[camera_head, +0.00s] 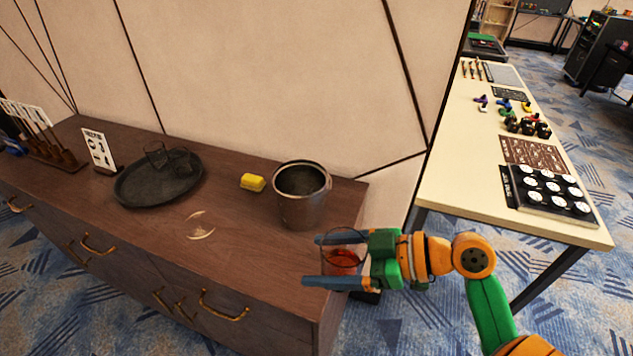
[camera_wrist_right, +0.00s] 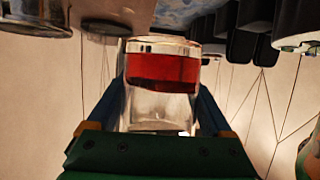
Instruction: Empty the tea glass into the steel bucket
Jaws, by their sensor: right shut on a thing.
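The tea glass (camera_head: 342,261) is clear with red tea in it, and looks about upright. My right gripper (camera_head: 312,261) is shut on it, one finger on each side. In the right wrist view, which looks upside down, the glass (camera_wrist_right: 160,85) sits between the fingers with the red tea in part of it. The steel bucket (camera_head: 302,200) stands upright near the right end of the brown cabinet top. The held glass is apart from it, nearer the camera and a little right, by the cabinet's right edge. The bucket's bottom inside is hard to see. My left gripper is not in view.
A yellow block (camera_head: 253,182) lies just left of the bucket. A dark round tray (camera_head: 140,198) with two dark glasses and a printed card (camera_head: 99,150) stand farther left on the cabinet (camera_head: 245,250). A pale table (camera_head: 450,160) with several items stands at right.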

